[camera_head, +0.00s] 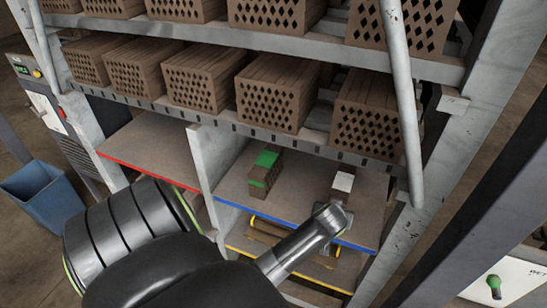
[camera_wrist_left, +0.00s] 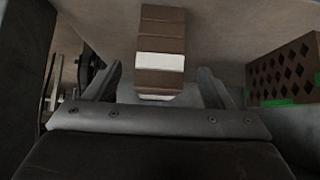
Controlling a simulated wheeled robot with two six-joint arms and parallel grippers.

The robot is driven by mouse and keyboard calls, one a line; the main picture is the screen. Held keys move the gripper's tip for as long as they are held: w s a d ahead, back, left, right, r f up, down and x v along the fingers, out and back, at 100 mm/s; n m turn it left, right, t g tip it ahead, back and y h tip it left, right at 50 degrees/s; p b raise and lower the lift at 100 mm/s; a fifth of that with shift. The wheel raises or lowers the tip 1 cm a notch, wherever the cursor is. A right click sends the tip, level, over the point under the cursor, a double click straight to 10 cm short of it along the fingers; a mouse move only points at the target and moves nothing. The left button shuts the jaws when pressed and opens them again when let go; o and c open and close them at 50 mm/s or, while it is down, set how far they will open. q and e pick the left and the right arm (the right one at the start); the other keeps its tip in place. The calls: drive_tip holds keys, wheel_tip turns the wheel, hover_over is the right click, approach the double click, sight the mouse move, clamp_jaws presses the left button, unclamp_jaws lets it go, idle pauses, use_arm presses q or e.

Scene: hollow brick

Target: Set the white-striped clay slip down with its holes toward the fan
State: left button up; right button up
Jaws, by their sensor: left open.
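The white-striped clay slip (camera_head: 343,183), a brown block with a white band, rests on the blue-edged shelf in the head view. In the left wrist view the slip (camera_wrist_left: 160,38) shows a plain ribbed face with the white band across it; its holes are not seen. My left gripper (camera_head: 333,216) is at the front edge of that shelf, close to the slip. In the left wrist view its two fingers (camera_wrist_left: 158,82) are spread apart, with the slip's near end in line between them. I cannot make out a fan for sure. My right gripper is not in view.
A green-striped slip (camera_head: 264,170) stands to the left on the blue-edged shelf (camera_head: 306,184), its holes showing in the wrist view (camera_wrist_left: 284,72). Hollow bricks (camera_head: 271,92) fill the racks above. The red-edged shelf (camera_head: 152,145) is bare. A post (camera_head: 402,100) stands at right.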

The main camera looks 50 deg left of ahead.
use_arm(q)
drive_tip(key=s+d+f+m+g+h, duration=0.1)
drive_tip(key=s+f+m+h, duration=0.1)
drive_tip(key=s+f, duration=0.85)
drive_tip(key=s+d+f+m+h, duration=0.1)
drive_tip(key=s+f+m, duration=0.2)
drive_tip(key=s+f, duration=0.75)
drive_tip(key=s+f+g, duration=0.2)
drive_tip(key=s+f, duration=0.5)
drive_tip(key=s, duration=0.5)
drive_tip(key=s+f+g, duration=0.3)
drive_tip(key=s+f, duration=0.5)
drive_tip(key=s, duration=0.4)
drive_tip(key=shift+s+g, duration=0.3)
drive_tip(key=shift+s, duration=0.1)
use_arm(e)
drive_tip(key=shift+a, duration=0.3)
use_arm(q)
drive_tip(key=shift+f, duration=0.1)
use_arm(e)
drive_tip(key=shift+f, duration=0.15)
